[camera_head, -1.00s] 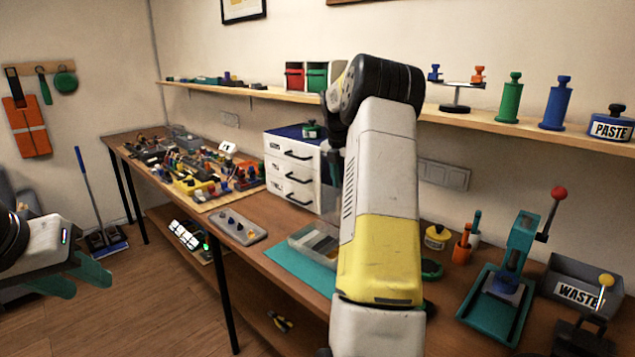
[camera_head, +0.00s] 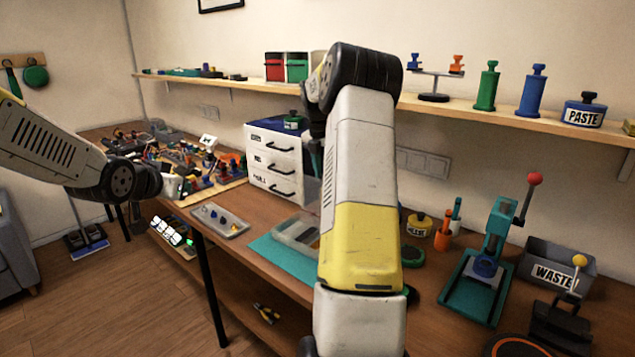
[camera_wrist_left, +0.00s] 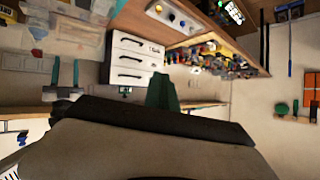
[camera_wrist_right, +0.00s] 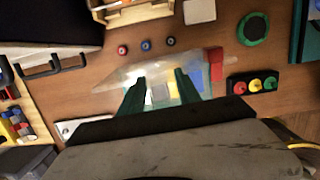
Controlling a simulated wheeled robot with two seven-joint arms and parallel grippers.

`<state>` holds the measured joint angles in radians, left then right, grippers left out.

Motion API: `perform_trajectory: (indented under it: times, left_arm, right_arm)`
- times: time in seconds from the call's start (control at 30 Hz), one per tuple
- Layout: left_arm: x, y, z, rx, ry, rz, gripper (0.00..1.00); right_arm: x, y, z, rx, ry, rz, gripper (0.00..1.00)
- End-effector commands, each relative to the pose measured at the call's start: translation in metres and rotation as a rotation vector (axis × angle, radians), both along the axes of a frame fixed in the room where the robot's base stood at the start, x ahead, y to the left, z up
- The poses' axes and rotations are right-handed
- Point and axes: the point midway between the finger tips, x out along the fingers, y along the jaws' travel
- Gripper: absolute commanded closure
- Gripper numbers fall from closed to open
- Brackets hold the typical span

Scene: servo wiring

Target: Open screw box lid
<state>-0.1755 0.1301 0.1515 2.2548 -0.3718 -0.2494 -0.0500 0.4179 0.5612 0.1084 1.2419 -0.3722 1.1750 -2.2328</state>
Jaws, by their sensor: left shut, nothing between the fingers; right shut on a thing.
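The clear screw box (camera_head: 297,232) sits on the teal mat (camera_head: 268,252), partly hidden behind my right arm in the head view. In the right wrist view, its coloured compartments (camera_wrist_right: 172,88) show below and between my right gripper's green fingers (camera_wrist_right: 160,90). That gripper is shut on a thin translucent piece (camera_wrist_right: 112,82), apparently the lid. How far the lid is raised is unclear.
White drawers (camera_head: 272,165) stand behind the box. A grey tray (camera_head: 220,220) lies left of the mat. A teal press (camera_head: 483,265) and the waste bin (camera_head: 560,268) stand to the right. Crowded small parts fill the bench's far left.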

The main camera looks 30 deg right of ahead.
Motion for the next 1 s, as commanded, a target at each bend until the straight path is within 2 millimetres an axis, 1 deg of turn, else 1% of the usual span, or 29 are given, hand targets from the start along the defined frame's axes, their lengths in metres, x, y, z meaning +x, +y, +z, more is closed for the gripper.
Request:
perform_trajectory:
  times: [0.03, 0.07, 0.1, 0.23, 0.3, 0.37, 0.4, 0.5, 0.6, 0.7, 0.87, 1.0]
  left_arm:
    - [0.008, -0.022, -0.011, -0.016, -0.020, -0.047, 1.00]
    - [0.012, -0.034, -0.015, -0.028, -0.037, -0.075, 1.00]
    - [0.017, -0.050, -0.021, -0.048, -0.059, -0.110, 1.00]
    - [0.024, -0.103, -0.039, -0.124, -0.128, -0.226, 1.00]
    - [0.024, -0.130, -0.049, -0.174, -0.161, -0.284, 1.00]
    - [0.021, -0.152, -0.058, -0.223, -0.187, -0.332, 1.00]
    - [0.018, -0.166, -0.064, -0.258, -0.203, -0.363, 1.00]
    - [0.008, -0.198, -0.077, -0.348, -0.238, -0.430, 1.00]
    - [-0.003, -0.221, -0.088, -0.435, -0.268, -0.481, 1.00]
    - [-0.013, -0.236, -0.094, -0.508, -0.290, -0.515, 1.00]
    - [-0.023, -0.248, -0.100, -0.575, -0.310, -0.541, 1.00]
    - [-0.023, -0.257, -0.100, -0.592, -0.315, -0.548, 1.00]
  right_arm:
    - [0.001, 0.001, 0.001, 0.001, -0.002, 0.000, 1.00]
    - [0.001, 0.001, 0.001, 0.001, -0.002, 0.000, 1.00]
    - [0.001, 0.001, 0.001, 0.001, -0.002, 0.000, 1.00]
    - [0.001, 0.001, 0.001, 0.001, -0.002, 0.000, 1.00]
    - [0.001, 0.001, 0.001, 0.001, -0.002, 0.000, 1.00]
    - [0.001, 0.001, 0.001, 0.001, -0.002, 0.001, 1.00]
    - [0.001, 0.001, 0.001, 0.001, -0.002, 0.001, 1.00]
    - [0.001, 0.001, 0.001, 0.001, -0.002, 0.000, 1.00]
    - [0.001, 0.001, 0.001, 0.001, -0.002, 0.000, 1.00]
    - [0.001, 0.001, 0.001, 0.001, -0.002, 0.001, 1.00]
    - [0.001, 0.001, 0.001, 0.001, -0.002, 0.001, 1.00]
    - [0.001, 0.001, 0.001, 0.001, -0.002, 0.001, 1.00]
